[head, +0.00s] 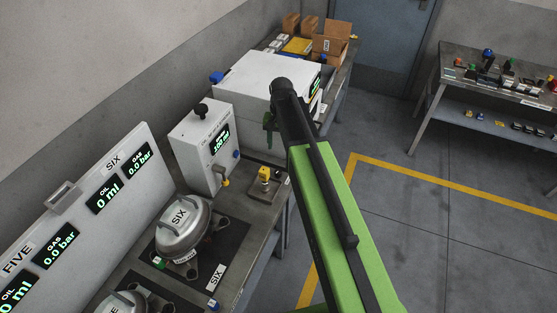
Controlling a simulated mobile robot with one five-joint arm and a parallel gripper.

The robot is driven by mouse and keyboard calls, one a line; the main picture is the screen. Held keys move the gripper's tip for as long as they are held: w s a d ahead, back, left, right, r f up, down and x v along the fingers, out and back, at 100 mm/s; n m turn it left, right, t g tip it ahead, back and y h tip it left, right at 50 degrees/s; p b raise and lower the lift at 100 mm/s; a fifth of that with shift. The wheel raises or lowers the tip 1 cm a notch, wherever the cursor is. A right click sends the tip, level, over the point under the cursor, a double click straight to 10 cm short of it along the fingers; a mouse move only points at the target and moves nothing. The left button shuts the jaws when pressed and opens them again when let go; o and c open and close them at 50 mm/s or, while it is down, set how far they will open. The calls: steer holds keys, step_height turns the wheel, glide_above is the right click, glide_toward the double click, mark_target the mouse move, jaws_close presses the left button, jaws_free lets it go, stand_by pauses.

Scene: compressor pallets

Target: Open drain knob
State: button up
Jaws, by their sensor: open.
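No part is labelled as the drain knob, so I cannot tell which one it is. A white unit (196,150) with a green-digit display has a black knob (201,110) on top and a small yellow fitting (225,182) low on its front. A yellow-topped fitting (264,174) stands on a small base to its right. My gripper (268,128) is small and partly hidden at the far end of my green arm. It is open, in front of the larger white box (256,88), and appears apart from the knobs. I see nothing in it.
The silver compressor SIX (183,228) sits on a dark mat at the front, beside a panel (88,215) with oil and gas displays. Cardboard boxes (330,44) stand at the back. A second table (490,85) is at right. The floor between is clear.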

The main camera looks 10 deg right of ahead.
mark_target(279, 171)
step_height(279, 171, down, 15)
steer(key=b, duration=1.6)
steer(key=shift+w+a+b, duration=0.1)
steer(key=shift+b, duration=0.3)
steer(key=shift+r, duration=0.1)
jaws_close()
